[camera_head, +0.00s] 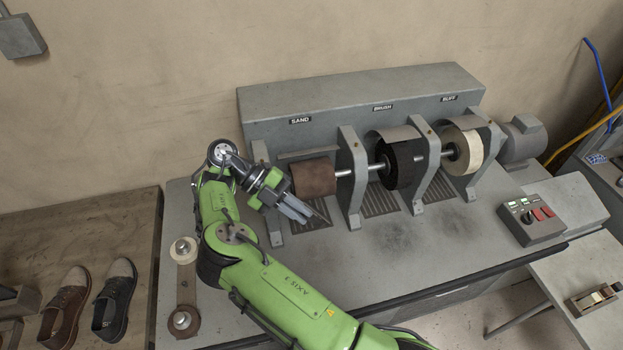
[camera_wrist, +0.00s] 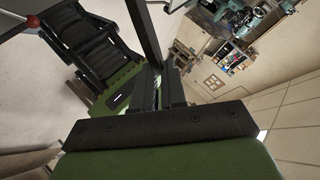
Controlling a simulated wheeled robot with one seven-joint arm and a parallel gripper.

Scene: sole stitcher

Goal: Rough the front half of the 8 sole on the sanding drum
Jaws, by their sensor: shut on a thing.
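The brown sanding drum (camera_head: 314,178) sits on the shaft under the SAND label. My gripper (camera_head: 298,212) is just in front of the drum's lower left side, shut on a thin dark piece, the sole (camera_head: 321,217). The sole shows nearly edge-on, sticking out to the right below the drum. I cannot tell whether it touches the drum. No number can be read on it. In the wrist view my gripper (camera_wrist: 168,92) shows with a narrow dark strip, likely the sole (camera_wrist: 143,30), rising from it.
A black brush wheel (camera_head: 400,163) and a pale buff wheel (camera_head: 462,150) share the shaft, between grey brackets (camera_head: 352,180). A control box (camera_head: 531,219) stands at right. Two shoes (camera_head: 115,298) stand on the left table. The bench front is clear right of my arm.

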